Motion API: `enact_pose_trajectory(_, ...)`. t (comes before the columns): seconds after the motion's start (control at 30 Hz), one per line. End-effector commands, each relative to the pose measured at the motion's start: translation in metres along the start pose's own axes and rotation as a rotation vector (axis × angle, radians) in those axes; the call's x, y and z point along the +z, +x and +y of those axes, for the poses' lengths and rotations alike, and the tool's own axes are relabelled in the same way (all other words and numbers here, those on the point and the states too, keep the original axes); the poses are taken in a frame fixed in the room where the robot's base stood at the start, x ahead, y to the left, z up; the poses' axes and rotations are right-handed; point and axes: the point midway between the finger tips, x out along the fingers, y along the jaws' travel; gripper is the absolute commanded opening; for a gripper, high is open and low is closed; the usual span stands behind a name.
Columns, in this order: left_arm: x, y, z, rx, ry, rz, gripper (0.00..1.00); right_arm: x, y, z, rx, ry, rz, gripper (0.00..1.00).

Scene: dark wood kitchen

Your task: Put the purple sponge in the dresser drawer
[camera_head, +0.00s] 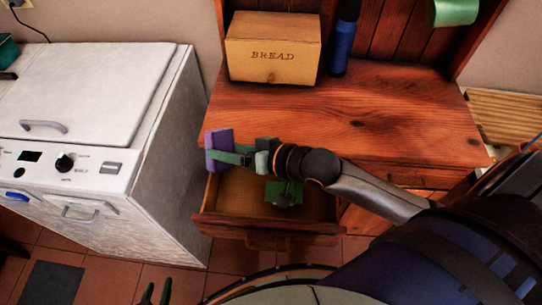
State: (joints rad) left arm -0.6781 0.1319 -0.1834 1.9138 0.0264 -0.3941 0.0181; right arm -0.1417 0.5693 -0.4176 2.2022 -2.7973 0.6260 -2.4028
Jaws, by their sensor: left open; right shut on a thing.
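The purple sponge (216,142) is upright between the fingers of my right gripper (229,156), which is shut on it. My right arm reaches in from the right, and the sponge is above the left back part of the open dresser drawer (236,208). The drawer is pulled out from the wooden dresser (345,118). My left gripper (155,293) shows only its fingertips at the bottom edge, open and empty, well away from the drawer. My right arm hides part of the drawer's back and right side.
A green item (284,192) lies in the drawer. A bread box (272,48) and a blue bottle (342,42) stand on the dresser top. A white appliance (95,110) stands close on the left. The middle of the dresser top is clear.

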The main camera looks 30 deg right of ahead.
Motion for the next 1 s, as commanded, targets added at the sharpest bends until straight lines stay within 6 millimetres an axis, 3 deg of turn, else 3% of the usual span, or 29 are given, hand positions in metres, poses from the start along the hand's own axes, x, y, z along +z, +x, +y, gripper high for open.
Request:
enact_pose_trajectory(0.4,0.001,0.001,0.001,0.001,0.0,0.0,0.43,0.024,0.026,-0.009,0.131,0.005,-0.172,0.22)
enact_pose_trajectory(1.0,0.002,0.001,0.001,0.001,0.0,0.0,0.43,0.031,0.033,-0.011,0.198,0.005,-0.254,0.22)
